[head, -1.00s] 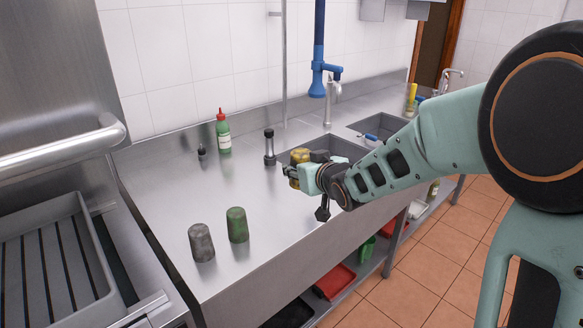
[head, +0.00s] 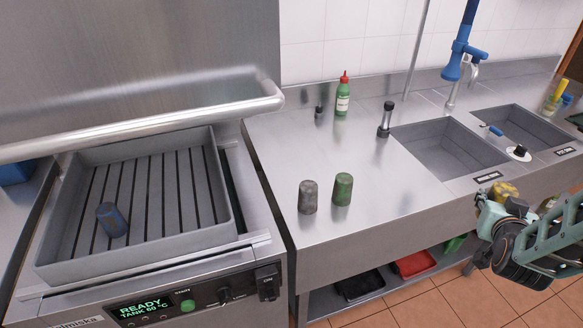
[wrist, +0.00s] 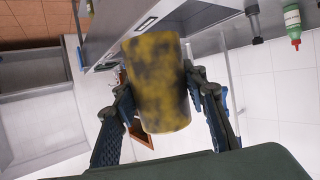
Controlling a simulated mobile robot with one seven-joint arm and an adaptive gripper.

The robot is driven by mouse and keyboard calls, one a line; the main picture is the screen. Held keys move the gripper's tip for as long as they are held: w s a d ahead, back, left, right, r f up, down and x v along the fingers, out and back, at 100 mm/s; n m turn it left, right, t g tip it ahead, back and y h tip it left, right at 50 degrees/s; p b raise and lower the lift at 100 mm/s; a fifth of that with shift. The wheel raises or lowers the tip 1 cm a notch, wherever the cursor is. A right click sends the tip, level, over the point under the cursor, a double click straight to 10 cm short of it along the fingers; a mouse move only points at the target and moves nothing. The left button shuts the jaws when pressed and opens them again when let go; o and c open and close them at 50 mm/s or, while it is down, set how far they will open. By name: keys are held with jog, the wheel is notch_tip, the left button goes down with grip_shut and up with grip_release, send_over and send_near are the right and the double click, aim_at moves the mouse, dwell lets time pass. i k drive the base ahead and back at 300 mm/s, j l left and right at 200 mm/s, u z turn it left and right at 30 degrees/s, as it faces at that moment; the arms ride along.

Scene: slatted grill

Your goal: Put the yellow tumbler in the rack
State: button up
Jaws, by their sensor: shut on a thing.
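The yellow tumbler (wrist: 157,85), mottled with dark patches, is held between the two fingers of my gripper (wrist: 165,105) in the wrist view. In the head view my gripper (head: 492,208) is at the right, in front of the sink counter, with part of the yellow tumbler (head: 504,190) showing above it. The rack (head: 150,190) is a grey slatted tray with raised walls at the left, on the dishwasher. A blue tumbler (head: 111,220) is in its left part. My gripper is far to the right of the rack.
A grey tumbler (head: 308,197) and a green tumbler (head: 342,189) stand on the steel counter (head: 290,150) between rack and sink (head: 440,150). A green bottle (head: 342,98) and a dark shaker (head: 385,120) stand behind. A thick rail (head: 150,120) crosses above the rack's back. The rack's right side is free.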

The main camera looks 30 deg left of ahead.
aim_at(174, 217)
jog(key=k+j, duration=0.2)
jog(key=j, duration=0.15)
jog(key=k+j+u, duration=0.1)
jog(key=j, duration=0.25)
jog(key=k+j, duration=0.25)
jog(key=j, duration=0.15)
jog(key=k+j+u, duration=0.15)
jog(key=j, duration=0.2)
jog(key=k+j, duration=0.15)
jog(key=j, duration=0.25)
jog(key=k+j+u, duration=0.1)
jog(key=j, duration=0.3)
jog(key=k+j, duration=0.2)
jog(key=j, duration=0.2)
jog(key=k+j+u, duration=0.1)
jog(key=j, duration=0.3)
jog(key=i, duration=0.35)
